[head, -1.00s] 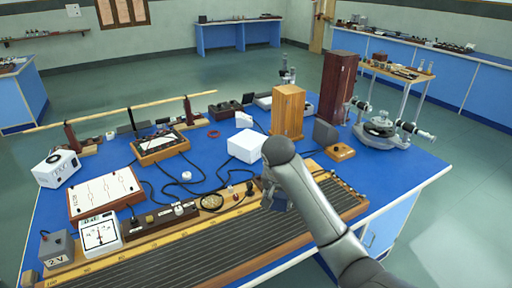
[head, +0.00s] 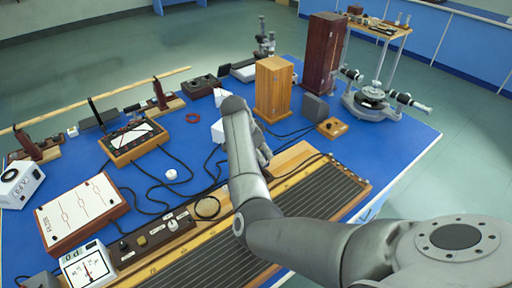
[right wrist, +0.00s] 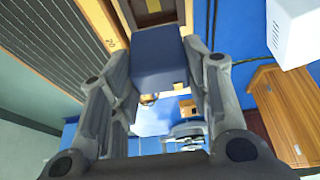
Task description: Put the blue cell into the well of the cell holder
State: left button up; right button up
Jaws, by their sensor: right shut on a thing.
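My right gripper (right wrist: 158,75) is shut on the blue cell (right wrist: 158,62), a dark blue block held between its two finger pads in the right wrist view. In the head view my right gripper (head: 262,152) is over the back edge of the long wooden board, partly hidden by my own arm, and the cell does not show there. In the right wrist view a dark brown piece with a tan middle (right wrist: 150,8) lies just beyond the cell at the top edge. I cannot tell whether it is the cell holder. My left gripper is not in view.
The ribbed wire board (head: 320,193) lies along the bench front. A white box (head: 218,131) is partly behind my arm. A wooden cabinet (head: 273,90) and a small wooden block with a knob (head: 331,127) stand to the right. Black cables cross the blue top.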

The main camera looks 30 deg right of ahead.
jog(key=shift+s+f+b, duration=0.15)
jog(key=shift+f+b, duration=0.2)
jog(key=shift+f, duration=0.3)
jog(key=shift+w+f+b, duration=0.2)
jog(key=shift+f+b, duration=0.1)
jog(key=shift+b, duration=0.2)
jog(key=shift+f+b, duration=0.7)
jog(key=shift+b, duration=0.05)
jog(key=shift+f, duration=0.25)
jog(key=shift+f+b, duration=0.3)
jog(key=shift+b, duration=0.2)
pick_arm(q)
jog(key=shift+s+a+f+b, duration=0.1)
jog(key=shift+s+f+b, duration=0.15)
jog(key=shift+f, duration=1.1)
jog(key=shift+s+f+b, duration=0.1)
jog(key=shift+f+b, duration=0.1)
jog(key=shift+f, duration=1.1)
pick_arm(e)
jog(key=shift+f, duration=1)
